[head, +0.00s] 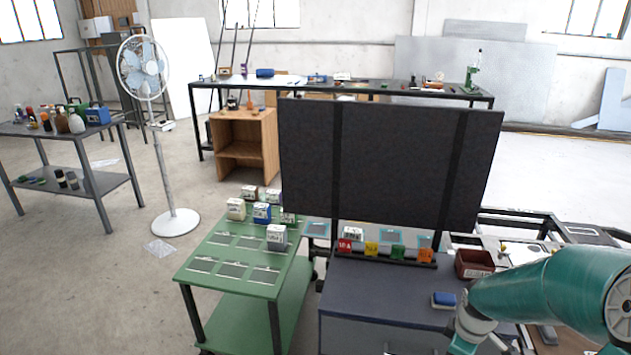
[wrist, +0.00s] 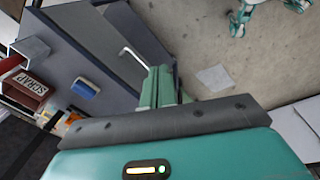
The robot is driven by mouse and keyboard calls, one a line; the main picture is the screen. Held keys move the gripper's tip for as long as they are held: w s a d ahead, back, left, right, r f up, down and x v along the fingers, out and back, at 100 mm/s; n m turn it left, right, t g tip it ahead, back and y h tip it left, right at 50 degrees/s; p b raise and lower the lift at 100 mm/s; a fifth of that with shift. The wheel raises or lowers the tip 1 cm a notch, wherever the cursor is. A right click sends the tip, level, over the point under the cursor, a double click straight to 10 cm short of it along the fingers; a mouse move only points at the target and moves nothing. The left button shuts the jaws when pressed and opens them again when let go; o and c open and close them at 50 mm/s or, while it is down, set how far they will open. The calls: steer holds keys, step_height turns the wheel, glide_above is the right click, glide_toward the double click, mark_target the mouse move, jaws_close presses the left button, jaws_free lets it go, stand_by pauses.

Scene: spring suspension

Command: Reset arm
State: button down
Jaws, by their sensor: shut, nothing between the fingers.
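My gripper (wrist: 160,86) shows in the wrist view with its two green fingers together and nothing between them. It points past the side of a dark grey bench (wrist: 95,35), apart from the things on it. In the head view my teal arm reaches in from the lower right, over the right end of the same bench (head: 385,285); the fingertips cannot be made out there.
A blue block (head: 444,299) and a red-brown bin (head: 474,264) stand on the bench near my arm. A dark panel (head: 395,160) rises behind it. A green table (head: 225,245) with several small boxes stands left. Paper (wrist: 213,78) lies on open floor.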

steer(key=s+a+r+m+t, duration=0.2)
steer(key=s+a+r+m, duration=0.2)
steer(key=a+r, duration=0.5)
steer(key=s+a+r+m+t, duration=0.2)
steer(key=s+a+r+m, duration=0.3)
steer(key=s+a+r, duration=0.3)
step_height(320, 180, up, 5)
steer(key=a, duration=0.2)
steer(key=shift+a+y, duration=0.3)
steer(key=shift+f, duration=0.1)
